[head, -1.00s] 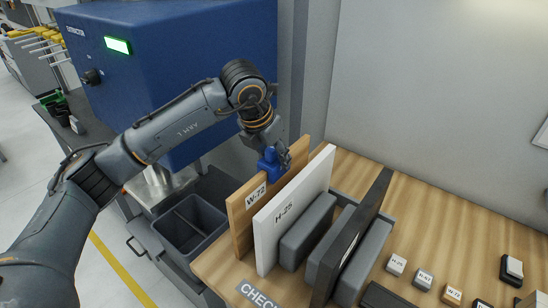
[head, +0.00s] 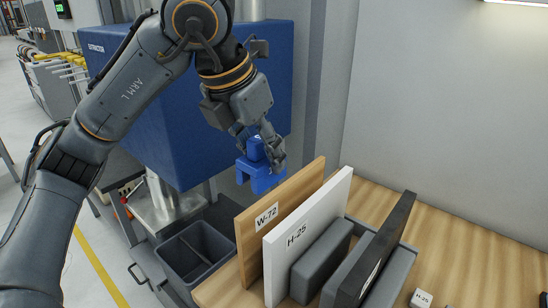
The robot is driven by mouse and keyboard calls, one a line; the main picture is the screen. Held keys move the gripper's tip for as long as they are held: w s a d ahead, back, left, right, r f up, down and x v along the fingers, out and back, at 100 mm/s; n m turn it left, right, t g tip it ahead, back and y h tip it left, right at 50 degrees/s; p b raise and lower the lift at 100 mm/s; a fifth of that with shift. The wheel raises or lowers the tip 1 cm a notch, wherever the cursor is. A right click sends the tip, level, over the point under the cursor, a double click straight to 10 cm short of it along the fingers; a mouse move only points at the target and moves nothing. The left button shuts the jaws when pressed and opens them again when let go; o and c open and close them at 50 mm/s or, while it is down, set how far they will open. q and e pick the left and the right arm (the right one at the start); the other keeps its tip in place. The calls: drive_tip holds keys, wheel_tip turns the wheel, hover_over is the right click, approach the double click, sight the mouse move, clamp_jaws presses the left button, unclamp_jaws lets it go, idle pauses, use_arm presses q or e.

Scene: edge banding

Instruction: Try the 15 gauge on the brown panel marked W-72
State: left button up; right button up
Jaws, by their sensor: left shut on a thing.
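The brown panel marked W-72 (head: 258,241) stands upright at the left end of the row on the wooden bench. My left gripper (head: 262,150) is shut on a blue fork-shaped gauge (head: 262,178). The gauge hangs with its legs down, just above the panel's top edge, and looks clear of it. Its number is too small to read. My right gripper is not in view.
A white panel marked H-25 (head: 310,230) stands close beside the brown one, then grey blocks (head: 322,262) and a dark panel (head: 385,245). The bench (head: 480,255) is clear at back right.

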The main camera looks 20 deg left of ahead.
use_arm(q)
drive_tip(key=shift+s+r, duration=0.45)
drive_tip(key=shift+s, duration=0.15)
drive_tip(key=shift+s+r+p, duration=0.1)
drive_tip(key=shift+r+p, duration=0.2)
drive_tip(key=shift+p, duration=0.05)
drive_tip(key=shift+r+p, duration=2.6)
drive_tip(key=shift+r, duration=0.5)
